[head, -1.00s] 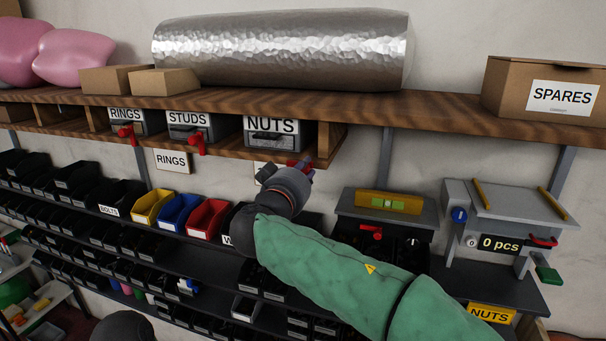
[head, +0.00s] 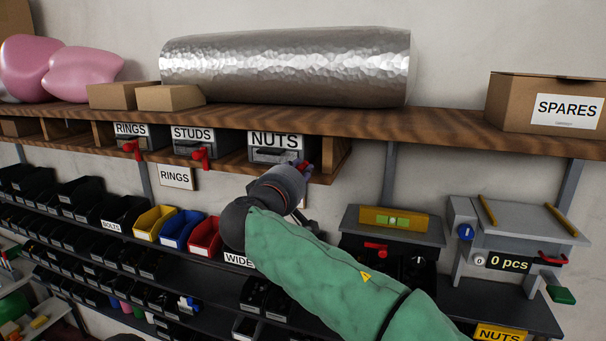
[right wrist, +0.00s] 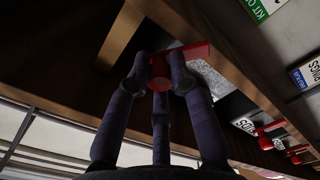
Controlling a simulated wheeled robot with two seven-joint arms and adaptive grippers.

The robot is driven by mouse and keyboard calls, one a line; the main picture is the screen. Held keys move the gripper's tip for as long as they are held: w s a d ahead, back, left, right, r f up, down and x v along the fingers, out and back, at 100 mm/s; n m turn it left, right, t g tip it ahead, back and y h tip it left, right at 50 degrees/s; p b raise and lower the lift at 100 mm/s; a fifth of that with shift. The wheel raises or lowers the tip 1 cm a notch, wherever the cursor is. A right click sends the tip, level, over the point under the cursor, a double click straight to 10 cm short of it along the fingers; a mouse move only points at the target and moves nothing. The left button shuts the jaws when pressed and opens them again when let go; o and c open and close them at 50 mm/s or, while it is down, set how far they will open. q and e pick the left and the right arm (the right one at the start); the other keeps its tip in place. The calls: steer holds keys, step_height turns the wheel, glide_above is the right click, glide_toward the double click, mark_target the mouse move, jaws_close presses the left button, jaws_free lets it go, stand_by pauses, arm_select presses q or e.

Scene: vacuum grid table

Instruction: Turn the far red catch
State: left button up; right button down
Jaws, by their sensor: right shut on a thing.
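My right gripper (head: 300,169) is at the right front corner of the drawer labelled NUTS (head: 274,140), under the shelf. Its fingers are shut on that drawer's red catch (head: 305,166), which the wrist mostly hides in the head view. In the right wrist view the dark fingers (right wrist: 160,76) close around the red catch (right wrist: 196,50), whose bar sticks out to the upper right. Two other red catches show on the RINGS drawer (head: 131,148) and the STUDS drawer (head: 202,153). My left gripper is out of view.
The wooden shelf (head: 440,131) overhangs the drawers. On it are a metal roll (head: 290,68) and a SPARES box (head: 545,102). A box with a red handle (head: 376,249) and a counter stand (head: 520,225) are right of my arm.

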steer(key=shift+w+a+r+n+p, duration=0.15)
steer(key=shift+a+n+p, duration=0.3)
steer(key=shift+n, duration=0.7)
steer(key=shift+w+a+r+n+p, duration=0.1)
steer(key=shift+a+n+p, duration=0.4)
steer(key=shift+n, duration=0.7)
steer(key=shift+w+a+r+n+p, duration=0.2)
steer(key=shift+n+p, duration=0.4)
steer(key=shift+n, duration=0.55)
steer(key=shift+a+f, duration=0.1)
steer(key=c, duration=1.1)
jaws_free()
steer(key=shift+s, duration=0.15)
steer(key=v, duration=1.1)
steer(key=shift+s, duration=0.35)
steer(key=shift+a, duration=0.15)
